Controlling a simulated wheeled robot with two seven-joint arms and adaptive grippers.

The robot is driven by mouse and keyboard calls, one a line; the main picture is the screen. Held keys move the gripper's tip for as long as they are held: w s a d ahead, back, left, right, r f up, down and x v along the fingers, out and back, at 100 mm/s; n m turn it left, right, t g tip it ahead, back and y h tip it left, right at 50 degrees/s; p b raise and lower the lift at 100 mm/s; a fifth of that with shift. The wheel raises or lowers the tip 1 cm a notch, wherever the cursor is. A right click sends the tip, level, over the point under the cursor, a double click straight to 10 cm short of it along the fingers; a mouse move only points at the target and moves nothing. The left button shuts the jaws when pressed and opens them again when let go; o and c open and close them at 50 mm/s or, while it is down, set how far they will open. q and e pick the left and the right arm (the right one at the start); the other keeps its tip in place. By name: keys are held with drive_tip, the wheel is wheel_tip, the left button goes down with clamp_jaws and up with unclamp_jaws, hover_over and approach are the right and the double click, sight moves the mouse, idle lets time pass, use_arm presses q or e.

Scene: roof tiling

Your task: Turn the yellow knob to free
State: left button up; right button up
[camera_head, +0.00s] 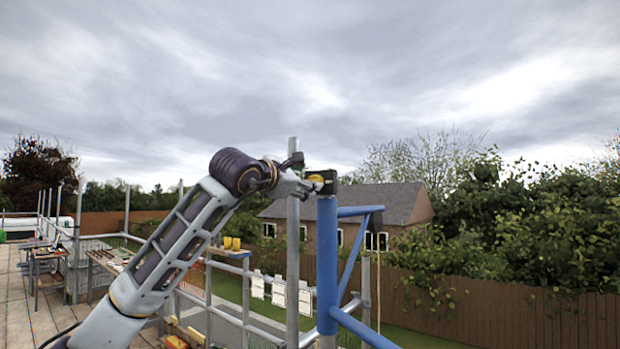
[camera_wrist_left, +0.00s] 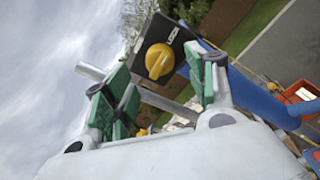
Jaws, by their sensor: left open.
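The yellow knob (camera_wrist_left: 160,62) sits on a black box (camera_wrist_left: 178,39) with small white lettering I cannot read for sure. In the head view the knob (camera_head: 316,179) shows small at the black box (camera_head: 331,187) on top of the blue post. My left gripper (camera_wrist_left: 163,85) is open, its green-padded fingers on either side of the knob in the wrist view. I cannot tell whether they touch it. In the head view my left gripper (camera_head: 303,182) is beside the box, coming from the left. My right gripper is not in view.
A blue post (camera_head: 327,260) with blue braces stands under the box. A grey scaffold pole (camera_head: 293,250) rises close beside my left gripper. Railings and work tables (camera_head: 110,262) stand at the left. A wooden fence (camera_head: 480,305) and a house (camera_head: 350,205) lie behind.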

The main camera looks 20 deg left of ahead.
use_arm(q)
drive_tip(key=shift+p+x, duration=0.6)
drive_tip(key=shift+x, duration=1.3)
drive_tip(key=c, duration=1.1)
